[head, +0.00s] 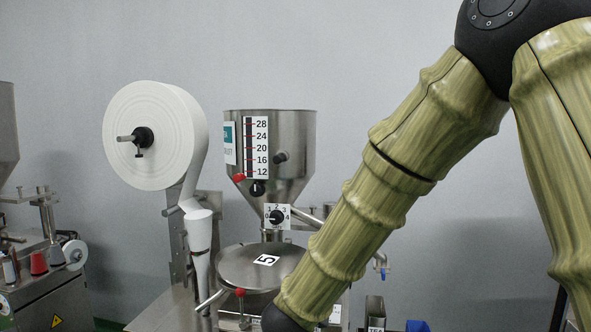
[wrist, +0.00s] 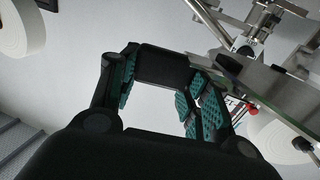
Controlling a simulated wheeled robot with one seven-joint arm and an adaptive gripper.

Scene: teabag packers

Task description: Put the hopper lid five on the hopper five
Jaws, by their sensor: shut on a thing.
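The hopper lid five (head: 245,262) is a round grey metal disc with a white label reading 5 on top. In the head view it appears roughly level, low in front of the machine and well below the hopper's rim. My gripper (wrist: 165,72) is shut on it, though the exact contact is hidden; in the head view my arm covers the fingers. The lid's edge also shows at the right in the wrist view (wrist: 275,88). The steel hopper (head: 298,140) stands behind and above the lid, with a level scale on its front.
A large white paper roll (head: 165,120) stands left of the hopper, close beside it. Another machine (head: 50,285) with a red knob stands at the far left. My arm covers the right of the head view. The space above the hopper is clear.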

